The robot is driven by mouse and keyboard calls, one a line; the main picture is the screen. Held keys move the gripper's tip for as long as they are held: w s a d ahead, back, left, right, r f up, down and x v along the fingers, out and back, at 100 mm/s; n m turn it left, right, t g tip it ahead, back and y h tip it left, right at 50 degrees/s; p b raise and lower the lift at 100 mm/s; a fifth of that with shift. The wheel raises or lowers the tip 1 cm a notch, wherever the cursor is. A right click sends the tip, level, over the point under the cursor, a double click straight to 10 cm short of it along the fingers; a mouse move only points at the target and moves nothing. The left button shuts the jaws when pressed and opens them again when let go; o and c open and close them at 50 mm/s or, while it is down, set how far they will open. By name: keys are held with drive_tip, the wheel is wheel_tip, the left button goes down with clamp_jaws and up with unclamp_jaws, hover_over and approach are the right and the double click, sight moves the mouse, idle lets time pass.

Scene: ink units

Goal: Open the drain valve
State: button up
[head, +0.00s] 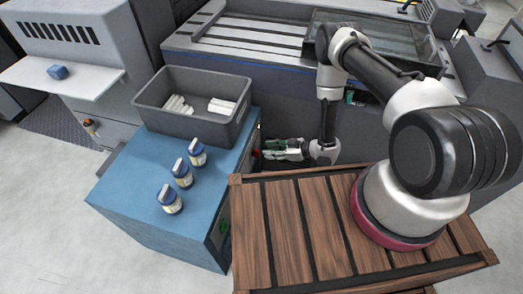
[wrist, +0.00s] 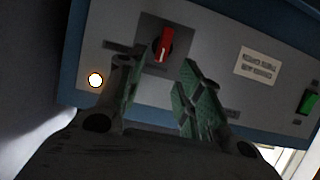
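A red handle (wrist: 164,45) on a dark square plate is set on the grey panel of the blue cabinet; it is the only valve-like handle I make out, and I cannot read a label naming it as the drain valve. It stands roughly upright in the wrist view. My gripper (wrist: 162,78) is open, with green-padded fingers on either side of the space just below the handle and nothing between them. Contact with the handle is not visible. In the head view my gripper (head: 270,150) reaches left toward the cabinet's side; the handle is mostly hidden there.
The panel also has a lit round lamp (wrist: 96,80), a white label (wrist: 258,66) and a green switch (wrist: 308,102). My arm's slatted wooden base (head: 290,225) is close by.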

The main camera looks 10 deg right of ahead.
sight(256, 153)
drive_tip(key=x, duration=0.5)
drive_tip(key=shift+c, duration=0.4)
clamp_jaws()
